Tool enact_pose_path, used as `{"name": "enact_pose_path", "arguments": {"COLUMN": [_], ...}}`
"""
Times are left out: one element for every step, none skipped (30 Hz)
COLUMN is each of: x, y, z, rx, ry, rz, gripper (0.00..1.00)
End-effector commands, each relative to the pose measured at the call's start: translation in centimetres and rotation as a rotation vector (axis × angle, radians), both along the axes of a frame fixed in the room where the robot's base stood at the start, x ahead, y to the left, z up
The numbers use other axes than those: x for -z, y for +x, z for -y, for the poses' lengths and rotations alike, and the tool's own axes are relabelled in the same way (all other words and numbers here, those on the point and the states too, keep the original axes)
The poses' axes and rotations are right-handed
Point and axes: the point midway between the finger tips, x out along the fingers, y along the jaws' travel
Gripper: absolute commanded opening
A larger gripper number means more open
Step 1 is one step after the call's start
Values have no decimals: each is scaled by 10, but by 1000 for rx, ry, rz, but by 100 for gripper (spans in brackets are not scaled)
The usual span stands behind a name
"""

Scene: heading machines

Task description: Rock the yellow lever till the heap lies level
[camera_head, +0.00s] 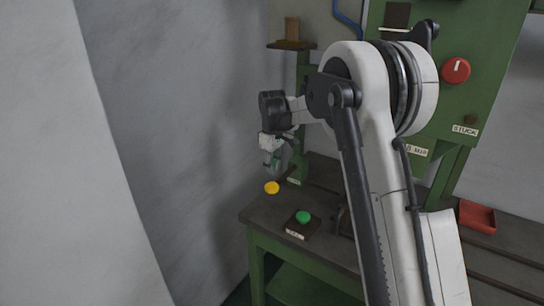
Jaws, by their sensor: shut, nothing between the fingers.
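A round yellow knob (272,188), which looks like the end of the yellow lever, shows at the left edge of the green bench. The rest of the lever is hidden or too small to tell. My gripper (272,168) hangs just above the yellow knob, with its fingers shut and empty. I cannot tell whether the fingertips touch the knob. The heap is not visible; my arm covers the middle of the machine.
A green button (303,217) sits on a dark box at the bench's (262,222) front left. A red tray (477,216) lies at right. The green machine panel (505,50) carries a red knob (456,70). A grey wall stands close at left.

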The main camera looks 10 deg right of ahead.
Motion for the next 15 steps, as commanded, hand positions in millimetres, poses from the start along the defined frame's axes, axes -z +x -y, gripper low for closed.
{"name": "enact_pose_path", "arguments": {"x": [9,14,21,25,29,35,38,41,45,48,49,51,53,54,55], "y": [0,0,1,1,1,1,1,1,1,1,1,1,1,1,1], "z": [0,0,0,0,0,0,0,0,0,0,0,0,0,0,0], "rx": [0,0,0,0,0,0,0,0,0,0,0,0,0,0,0], "ry": [0,0,0,0,0,0,0,0,0,0,0,0,0,0,0], "rz": [0,0,0,0,0,0,0,0,0,0,0,0,0,0,0], "gripper": [0,0,0,0,0,0,0,0,0,0,0,0,0,0,0]}}
